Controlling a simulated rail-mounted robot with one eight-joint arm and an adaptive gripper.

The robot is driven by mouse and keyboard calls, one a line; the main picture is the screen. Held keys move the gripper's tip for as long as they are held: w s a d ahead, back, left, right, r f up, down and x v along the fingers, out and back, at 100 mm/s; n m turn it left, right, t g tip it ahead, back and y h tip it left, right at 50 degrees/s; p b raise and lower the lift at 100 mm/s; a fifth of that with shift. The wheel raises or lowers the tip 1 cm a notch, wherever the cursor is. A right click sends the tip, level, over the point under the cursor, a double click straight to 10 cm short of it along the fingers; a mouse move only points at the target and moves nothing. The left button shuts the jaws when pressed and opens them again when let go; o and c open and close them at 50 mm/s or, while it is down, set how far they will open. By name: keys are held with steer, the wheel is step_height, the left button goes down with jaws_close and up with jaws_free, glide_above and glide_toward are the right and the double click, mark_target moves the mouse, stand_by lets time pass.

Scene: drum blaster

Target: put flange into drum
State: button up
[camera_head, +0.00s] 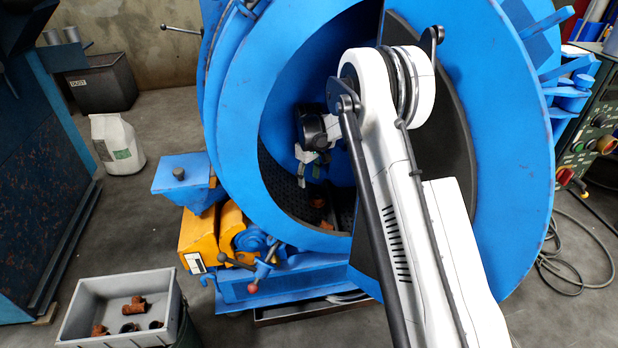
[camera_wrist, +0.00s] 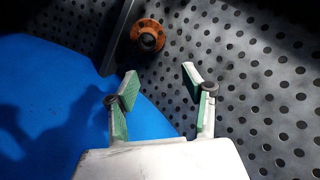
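The blue drum (camera_head: 250,90) stands open in the head view, with its dark perforated lining (camera_wrist: 240,70) filling much of the wrist view. A rusty orange flange (camera_wrist: 150,24) with a dark central hole lies on the perforated lining, beyond my fingertips. In the head view, small orange-brown pieces (camera_head: 326,225) show low inside the drum; their shape is unclear. My gripper (camera_wrist: 160,84) is inside the drum, its green-padded fingers apart with nothing between them. It also shows in the head view (camera_head: 308,178), partly shaded, above the orange-brown pieces.
A grey bin (camera_head: 72,312) at the lower left holds several rusty and dark fittings. A control panel (camera_head: 592,130) is at the right.

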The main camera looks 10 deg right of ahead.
step_height(320, 180, up, 12)
stand_by(0.8)
steer(key=s+a+r+p, duration=0.1)
steer(key=s+r, duration=0.2)
steer(key=s, duration=2.3)
steer(key=s+r+m+t+p, duration=0.3)
steer(key=s+r+p, duration=0.2)
steer(key=s+r, duration=0.4)
steer(key=s+r+m+t+p, duration=0.3)
steer(key=s+r+p, duration=0.3)
steer(key=s+r, duration=0.4)
steer(key=shift+d+r+t, duration=0.45)
steer(key=shift+r+t, duration=0.15)
steer(key=shift+r, duration=2.1)
